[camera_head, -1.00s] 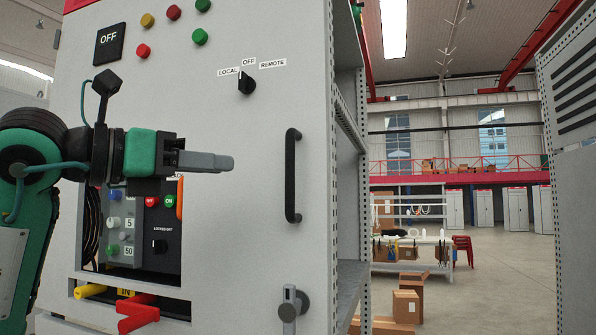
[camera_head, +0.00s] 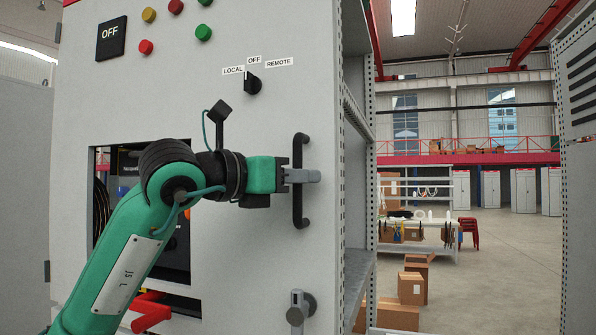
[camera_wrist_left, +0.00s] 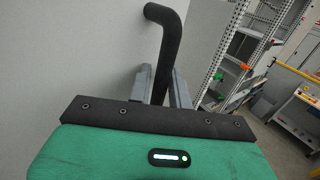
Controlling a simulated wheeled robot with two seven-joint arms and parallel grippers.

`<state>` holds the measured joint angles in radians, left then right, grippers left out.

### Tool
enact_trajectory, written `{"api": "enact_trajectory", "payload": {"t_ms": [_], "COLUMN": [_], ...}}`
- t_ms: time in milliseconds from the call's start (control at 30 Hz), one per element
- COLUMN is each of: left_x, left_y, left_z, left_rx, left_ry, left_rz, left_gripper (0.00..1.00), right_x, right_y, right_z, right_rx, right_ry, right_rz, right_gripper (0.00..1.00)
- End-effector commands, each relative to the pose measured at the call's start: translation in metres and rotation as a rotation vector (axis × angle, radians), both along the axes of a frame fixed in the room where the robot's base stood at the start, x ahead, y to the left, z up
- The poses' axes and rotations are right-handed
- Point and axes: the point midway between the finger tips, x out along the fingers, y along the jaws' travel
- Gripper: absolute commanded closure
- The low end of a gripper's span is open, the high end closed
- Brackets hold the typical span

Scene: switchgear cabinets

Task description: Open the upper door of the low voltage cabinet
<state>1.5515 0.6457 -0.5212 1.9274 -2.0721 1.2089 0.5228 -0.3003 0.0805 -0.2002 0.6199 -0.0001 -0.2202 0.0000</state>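The cabinet's light grey upper door (camera_head: 270,120) appears closed. It carries a vertical black bar handle (camera_head: 299,212) near its right edge. My left gripper (camera_head: 305,176) is at the handle's middle, coming from the left. In the left wrist view, the handle (camera_wrist_left: 168,40) runs down between the two grey fingers (camera_wrist_left: 160,90), one on each side. Whether both fingers press on it I cannot tell. A grey latch with a round knob (camera_head: 298,308) sits on the door below the handle. My right gripper is not in view.
A rotary LOCAL/OFF/REMOTE switch (camera_head: 252,84) and coloured buttons (camera_head: 204,32) sit higher on the door. A cutout at lower left is partly hidden by my arm. Cardboard boxes (camera_head: 411,287) stand on the floor to the right, with open floor beyond.

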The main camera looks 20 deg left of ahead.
Motion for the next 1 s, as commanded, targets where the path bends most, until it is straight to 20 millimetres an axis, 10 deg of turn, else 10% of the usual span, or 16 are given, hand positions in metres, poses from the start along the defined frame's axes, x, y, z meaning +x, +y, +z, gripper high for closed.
{"api": "enact_trajectory", "payload": {"t_ms": [200,300,667,1000], "left_x": [0.000,0.000,-0.008,-0.085], "left_y": [0.000,0.000,0.001,0.010], "left_z": [0.000,0.000,-0.001,-0.004], "left_rx": [0.000,0.000,0.000,0.001], "left_ry": [0.000,0.000,-0.001,-0.004], "left_rz": [0.000,0.000,-0.012,-0.127], "left_gripper": [0.80,1.00,1.00,1.00], "right_x": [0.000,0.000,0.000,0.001], "right_y": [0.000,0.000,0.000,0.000], "right_z": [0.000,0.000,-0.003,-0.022], "right_rx": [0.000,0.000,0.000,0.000], "right_ry": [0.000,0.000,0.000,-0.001], "right_rz": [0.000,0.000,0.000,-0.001], "right_gripper": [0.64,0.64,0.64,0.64]}}
